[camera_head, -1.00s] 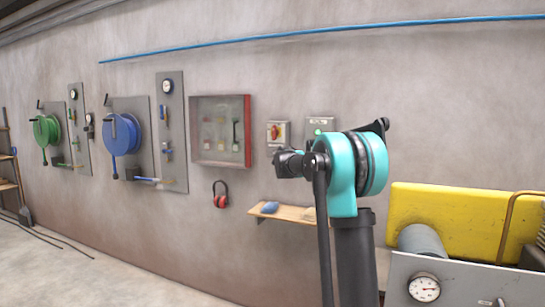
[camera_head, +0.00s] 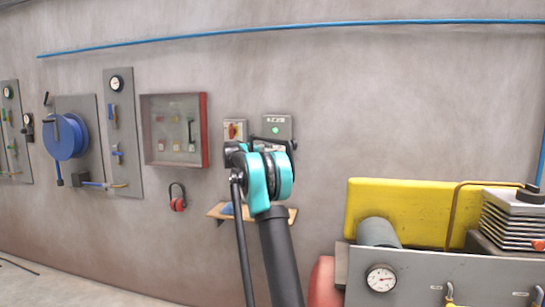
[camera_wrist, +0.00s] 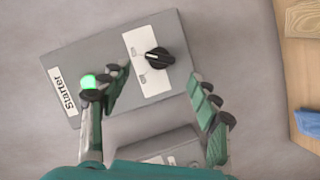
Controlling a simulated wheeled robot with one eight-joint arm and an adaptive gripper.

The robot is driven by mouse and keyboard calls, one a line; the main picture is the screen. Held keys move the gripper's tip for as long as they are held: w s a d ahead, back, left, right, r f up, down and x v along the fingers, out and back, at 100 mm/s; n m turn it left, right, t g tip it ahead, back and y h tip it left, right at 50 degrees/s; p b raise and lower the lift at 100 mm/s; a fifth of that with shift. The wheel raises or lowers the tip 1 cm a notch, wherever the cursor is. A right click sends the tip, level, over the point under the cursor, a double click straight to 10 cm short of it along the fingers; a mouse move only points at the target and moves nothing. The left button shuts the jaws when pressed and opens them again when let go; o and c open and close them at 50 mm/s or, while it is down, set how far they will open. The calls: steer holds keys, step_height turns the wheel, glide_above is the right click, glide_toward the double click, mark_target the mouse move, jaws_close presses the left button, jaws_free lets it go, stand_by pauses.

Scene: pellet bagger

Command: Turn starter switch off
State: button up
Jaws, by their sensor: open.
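The starter box (camera_wrist: 72,62) is grey, labelled "Starter", and fills the middle of the wrist view. It has a lit green lamp (camera_wrist: 89,82) and a black rotary knob (camera_wrist: 157,60) on a white plate; the knob's markings are too small to read. My gripper (camera_wrist: 158,80) is open, its fingers spread to either side below the knob, apart from it. The left finger overlaps the box near the lamp. In the head view the box (camera_head: 287,122) hangs on the wall with its lamp lit; my arm hides its lower part and the fingers.
A red-and-yellow switch (camera_head: 234,130) is left of the starter box. Below is a wooden shelf (camera_head: 215,213), with a blue item (camera_wrist: 310,122) on it. A glass-fronted cabinet (camera_head: 175,130) and ear defenders (camera_head: 178,198) are left. A yellow machine (camera_head: 440,200) stands at right.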

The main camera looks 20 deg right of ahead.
steer(key=x, duration=0.6)
steer(key=shift+d, duration=0.2)
steer(key=shift+w, duration=0.15)
steer(key=c, duration=1.2)
steer(key=shift+o, duration=0.2)
steer(key=n+t+h, duration=0.1)
steer(key=n, duration=0.2)
steer(key=n+h, duration=0.1)
steer(key=n, duration=0.3)
steer(key=n+t+h, duration=0.1)
steer(key=n, duration=0.3)
steer(key=shift+f+t+h, duration=0.3)
steer(key=shift+f, duration=0.05)
